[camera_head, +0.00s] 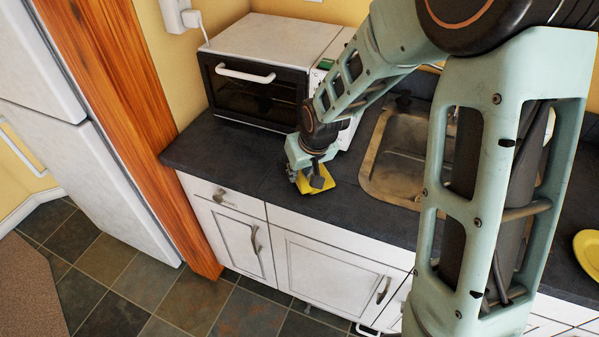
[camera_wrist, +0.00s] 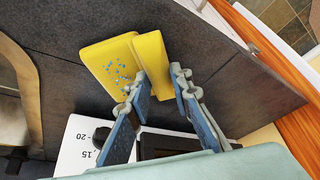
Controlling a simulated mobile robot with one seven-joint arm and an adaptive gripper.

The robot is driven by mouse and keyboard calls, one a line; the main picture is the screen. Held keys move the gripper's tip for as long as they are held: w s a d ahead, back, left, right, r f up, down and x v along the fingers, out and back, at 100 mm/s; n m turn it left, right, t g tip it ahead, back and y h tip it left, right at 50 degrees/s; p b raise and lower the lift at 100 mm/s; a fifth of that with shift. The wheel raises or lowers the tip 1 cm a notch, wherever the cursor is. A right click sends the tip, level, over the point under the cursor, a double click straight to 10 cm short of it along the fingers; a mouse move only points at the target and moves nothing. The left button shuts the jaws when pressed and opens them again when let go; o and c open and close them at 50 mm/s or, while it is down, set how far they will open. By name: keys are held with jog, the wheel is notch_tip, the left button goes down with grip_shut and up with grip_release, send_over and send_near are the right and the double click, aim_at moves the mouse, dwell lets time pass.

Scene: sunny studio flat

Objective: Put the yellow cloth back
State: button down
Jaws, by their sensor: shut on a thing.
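The yellow cloth (camera_head: 328,171) is at my gripper (camera_head: 312,181), over the dark counter between the toaster oven and the sink. In the wrist view the cloth (camera_wrist: 112,66) is a folded yellow piece with blue specks on one face. My gripper (camera_wrist: 160,84) has its two fingers closed on the cloth's fold, one on each side. The cloth sticks out past the fingertips. I cannot tell whether it touches the counter. In the head view my fingers hide part of it.
A white toaster oven (camera_head: 256,86) stands behind my gripper. The metal sink (camera_head: 378,178) lies close on the right. A yellow dish (camera_head: 588,254) is at the right edge. The dark counter (camera_head: 225,158) is bare to the left, near a wooden post (camera_head: 135,110).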

jog(key=c, duration=2.2)
grip_release()
jog(key=shift+f, duration=0.15)
jog(key=o, duration=0.5)
jog(key=shift+c, duration=0.2)
jog(key=shift+r, duration=0.5)
jog(key=v, duration=1.1)
jog(key=shift+r+p, duration=0.2)
jog(key=shift+p, duration=0.15)
jog(key=shift+s, duration=0.15)
